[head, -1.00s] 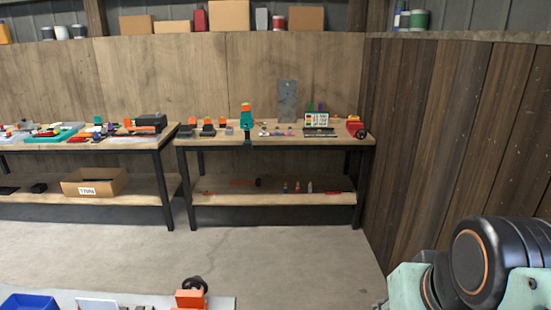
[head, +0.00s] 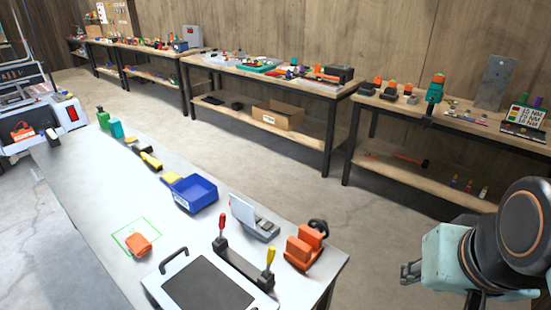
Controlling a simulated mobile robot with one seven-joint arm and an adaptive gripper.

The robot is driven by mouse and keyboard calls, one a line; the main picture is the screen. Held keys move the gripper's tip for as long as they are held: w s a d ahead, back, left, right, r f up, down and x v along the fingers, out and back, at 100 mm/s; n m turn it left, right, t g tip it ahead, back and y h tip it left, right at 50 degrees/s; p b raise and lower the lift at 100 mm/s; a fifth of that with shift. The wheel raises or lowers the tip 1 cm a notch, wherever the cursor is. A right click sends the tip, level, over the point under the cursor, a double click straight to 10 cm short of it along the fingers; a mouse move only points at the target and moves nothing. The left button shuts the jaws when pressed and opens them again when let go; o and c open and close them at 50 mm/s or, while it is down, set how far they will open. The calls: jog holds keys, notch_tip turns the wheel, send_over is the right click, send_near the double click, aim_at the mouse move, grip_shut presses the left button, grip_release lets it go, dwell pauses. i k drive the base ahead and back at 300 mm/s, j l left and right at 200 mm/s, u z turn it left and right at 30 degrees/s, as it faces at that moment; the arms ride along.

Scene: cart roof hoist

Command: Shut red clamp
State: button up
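I cannot pick out a thing that is surely the red clamp. An orange block-shaped device with a black round knob (head: 305,245) stands at the near right corner of the grey table (head: 85,200). A small orange piece (head: 138,244) sits by a green square outline on the same table. My gripper (head: 409,272) shows small and dark at the lower right, beside my pale green arm. It is off the table's right side, apart from everything on it. Its fingers are too small to tell open from shut.
Wooden workbenches (head: 300,84) line the back wall, with a cardboard box (head: 278,114) below. A white cart (head: 40,118) stands far left. Bare floor lies between.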

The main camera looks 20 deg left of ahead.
aim_at(222, 228)
jog(key=i+l+u, duration=0.15)
jog(key=u, duration=0.3)
jog(key=i+l+u, duration=0.1)
jog(key=l+u, duration=0.2)
jog(key=u, duration=0.15)
jog(key=l+u, duration=0.25)
jog(key=u, duration=0.2)
jog(key=l+u, duration=0.3)
jog(key=u, duration=0.15)
jog(key=l+u, duration=0.2)
jog(key=l, duration=0.15)
jog(key=k+l+u, duration=0.2)
jog(key=k+l, duration=0.15)
jog(key=k, duration=0.3)
jog(key=i+l, duration=0.75)
jog(key=i, duration=0.25)
jog(key=l, duration=0.3)
jog(key=i+u, duration=0.05)
